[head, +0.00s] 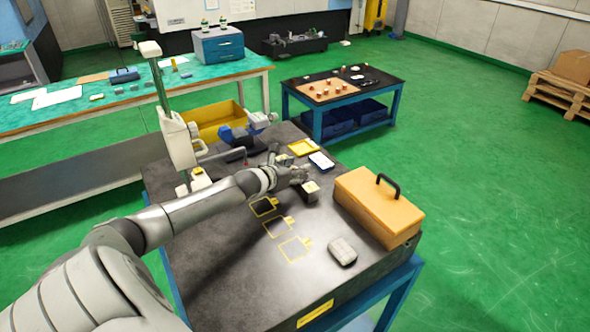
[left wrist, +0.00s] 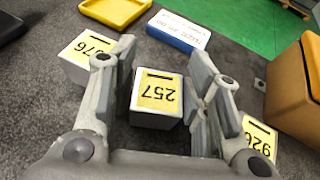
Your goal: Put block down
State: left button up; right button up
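My left gripper (head: 297,173) reaches in from the left, low over the dark table (head: 225,275). A block labelled 976 (left wrist: 88,52) is left of the fingers. My right gripper is in neither view.
Yellow outlines (head: 295,249) mark the table in front of the hand, with free room around them. An orange case (head: 378,205) and a grey rounded object (head: 342,251) are on the right.

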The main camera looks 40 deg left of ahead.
pick_arm(q)
jog(key=shift+v, duration=0.8)
jog(key=v, duration=0.7)
jog(key=shift+s+d+r, duration=0.1)
jog(key=shift+s, duration=0.3)
jog(key=shift+v, duration=1.3)
jog(key=shift+r, duration=0.15)
